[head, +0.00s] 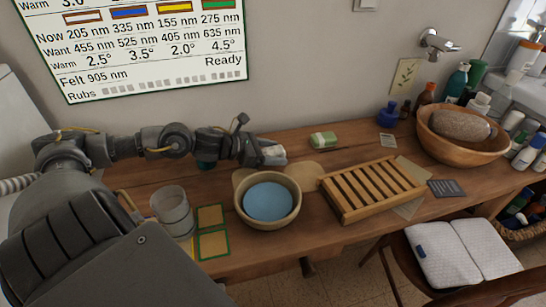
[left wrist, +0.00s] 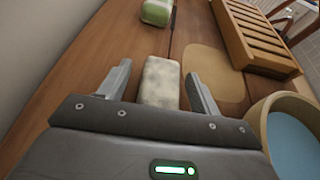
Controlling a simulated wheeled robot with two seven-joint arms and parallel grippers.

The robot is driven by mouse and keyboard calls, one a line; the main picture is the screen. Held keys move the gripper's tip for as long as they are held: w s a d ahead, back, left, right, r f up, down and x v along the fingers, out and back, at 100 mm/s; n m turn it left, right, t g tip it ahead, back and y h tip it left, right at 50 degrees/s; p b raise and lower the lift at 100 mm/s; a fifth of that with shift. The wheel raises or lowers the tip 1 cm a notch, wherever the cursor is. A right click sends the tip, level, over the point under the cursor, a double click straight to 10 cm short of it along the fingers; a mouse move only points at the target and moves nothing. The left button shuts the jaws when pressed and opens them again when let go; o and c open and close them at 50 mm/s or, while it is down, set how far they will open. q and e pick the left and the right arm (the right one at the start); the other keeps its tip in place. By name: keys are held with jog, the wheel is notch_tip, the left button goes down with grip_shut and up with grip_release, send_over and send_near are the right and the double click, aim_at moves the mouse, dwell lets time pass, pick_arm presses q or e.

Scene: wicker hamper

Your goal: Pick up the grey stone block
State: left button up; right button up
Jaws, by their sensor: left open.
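The grey stone block (left wrist: 160,84) is a pale, mottled grey rectangular block on the wooden counter in the left wrist view. My left gripper (left wrist: 157,72) is open, with one finger on either side of the block and a visible gap at each side. I cannot tell whether it is low enough to close around it. In the head view my left gripper (head: 271,154) is behind the cream bowl and largely covers the block. My right gripper is not in view.
A cream bowl of blue water (head: 296,214) stands in front of the gripper. A green-and-white bar (head: 323,140) lies behind it to the right, and a slatted wooden rack (head: 372,190) farther right. A wooden bowl (head: 488,151) holds a brownish stone. A glass (head: 172,212) stands left.

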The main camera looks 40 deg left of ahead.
pick_arm(q)
jog(key=shift+w+d+f, duration=0.15)
jog(key=shift+w+d, duration=0.1)
jog(key=shift+w, duration=0.1)
jog(key=c, duration=1.1)
jog(key=shift+c, duration=0.2)
